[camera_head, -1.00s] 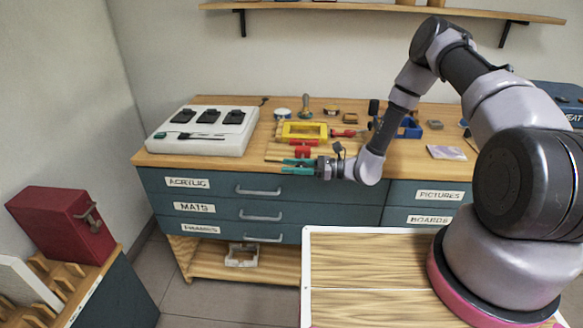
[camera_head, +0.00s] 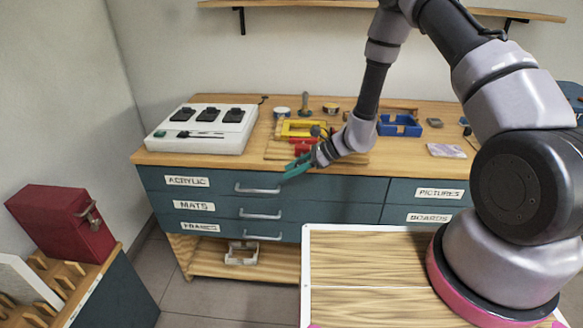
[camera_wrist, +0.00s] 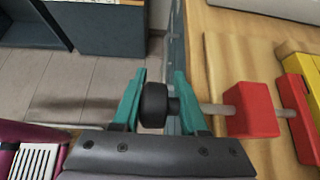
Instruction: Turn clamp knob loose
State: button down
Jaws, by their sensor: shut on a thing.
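The red clamp (camera_wrist: 252,110) lies on the workbench by its front edge, with a grey screw rod running from it to a black knob (camera_wrist: 156,103). In the wrist view my gripper (camera_wrist: 157,90) has its teal fingers on both sides of the knob and is shut on it. In the head view my gripper (camera_head: 296,168) is at the bench's front edge, slanting down to the left. The red clamp also shows there (camera_head: 303,147), just behind the gripper. The knob is hidden by the gripper in that view.
A yellow frame (camera_head: 300,127) lies behind the clamp. A white box with black pads (camera_head: 205,130) stands to the left, and a blue bin (camera_head: 400,126) to the right. Drawers with handles (camera_head: 258,189) are below the bench edge.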

jog(key=shift+s+d+g+h, duration=0.2)
jog(key=shift+d+h, duration=0.75)
jog(key=shift+h, duration=3.7)
jog(key=shift+s+d+g+h, duration=0.15)
jog(key=shift+d+h, duration=0.8)
jog(key=shift+h, duration=3.75)
jog(key=shift+s+d+g+h, duration=0.2)
jog(key=shift+d+h, duration=0.75)
jog(key=shift+h, duration=3.7)
jog(key=shift+r, duration=0.1)
jog(key=c, duration=0.6)
grip_release()
jog(key=shift+c, duration=0.2)
jog(key=shift+r, duration=0.1)
